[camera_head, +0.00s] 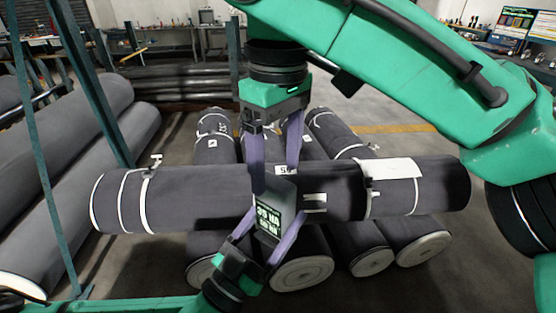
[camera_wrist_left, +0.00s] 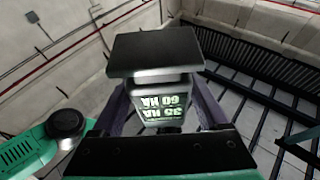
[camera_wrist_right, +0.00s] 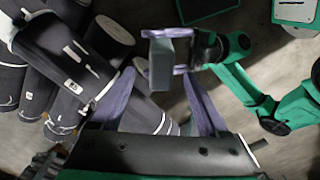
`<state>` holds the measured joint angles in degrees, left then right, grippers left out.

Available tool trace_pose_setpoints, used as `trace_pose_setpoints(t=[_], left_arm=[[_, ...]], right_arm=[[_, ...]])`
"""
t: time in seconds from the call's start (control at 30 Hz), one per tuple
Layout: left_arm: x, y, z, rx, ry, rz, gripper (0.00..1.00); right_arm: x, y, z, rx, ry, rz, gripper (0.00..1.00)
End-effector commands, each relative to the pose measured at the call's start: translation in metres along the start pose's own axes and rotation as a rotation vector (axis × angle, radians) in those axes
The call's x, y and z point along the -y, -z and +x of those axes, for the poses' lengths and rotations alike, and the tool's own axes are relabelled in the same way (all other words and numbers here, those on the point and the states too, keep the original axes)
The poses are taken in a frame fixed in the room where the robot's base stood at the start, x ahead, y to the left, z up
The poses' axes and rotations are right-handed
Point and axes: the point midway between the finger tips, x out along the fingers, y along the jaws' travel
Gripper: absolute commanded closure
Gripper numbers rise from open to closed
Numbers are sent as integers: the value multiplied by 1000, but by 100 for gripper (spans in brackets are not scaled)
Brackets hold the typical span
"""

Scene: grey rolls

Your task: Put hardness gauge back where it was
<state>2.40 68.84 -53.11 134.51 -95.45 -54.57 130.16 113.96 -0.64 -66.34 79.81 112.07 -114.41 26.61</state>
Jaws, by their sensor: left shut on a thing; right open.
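The hardness gauge (camera_head: 268,217) is a grey block with a lit green-and-white number display, held in front of the crosswise roll. My left gripper (camera_head: 268,226) comes up from below and is shut on it. In the left wrist view the gauge (camera_wrist_left: 166,105) sits between the fingers, its display upside down, with a dark flat plate above it. My right gripper (camera_head: 275,170) points down from above, open and empty, just above the gauge. In the right wrist view the gauge (camera_wrist_right: 161,64) shows beyond the gap between my open right fingers, apart from them.
A dark grey roll (camera_head: 210,195) with white straps and a paper label (camera_head: 389,168) lies crosswise on several other rolls (camera_head: 303,272). Larger rolls (camera_head: 70,150) lie behind a blue-green post frame (camera_head: 98,85) at left. Workbenches stand at the back.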

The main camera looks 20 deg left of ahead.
Motion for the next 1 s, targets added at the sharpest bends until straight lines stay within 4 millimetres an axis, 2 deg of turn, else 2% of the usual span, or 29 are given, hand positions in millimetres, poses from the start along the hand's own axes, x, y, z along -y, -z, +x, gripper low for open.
trace_pose_setpoints(t=[0.07, 0.17, 0.5, 0.6, 0.73, 0.97, 1.0], left_arm=[[0, 0, 0, -2, 0, 0, 100], [0, 0, 0, -2, 0, 0, 100], [0, 1, 0, -2, 0, 0, 100], [0, 1, 0, -2, 0, 0, 100], [0, 1, 0, -2, 0, 0, 100], [0, 2, 1, -7, 1, 0, 100], [0, 3, 1, -8, 1, 0, 100]], right_arm=[[1, -4, 1, 20, -16, -5, 22], [0, -5, 14, 23, -13, -7, 22], [-1, -6, 91, 17, -14, -3, 22], [-1, -6, 107, 16, -14, -3, 22], [-1, -5, 117, 14, -14, -4, 22], [-1, -6, 119, 17, -12, -4, 22], [-1, -6, 119, 17, -12, -5, 38]])
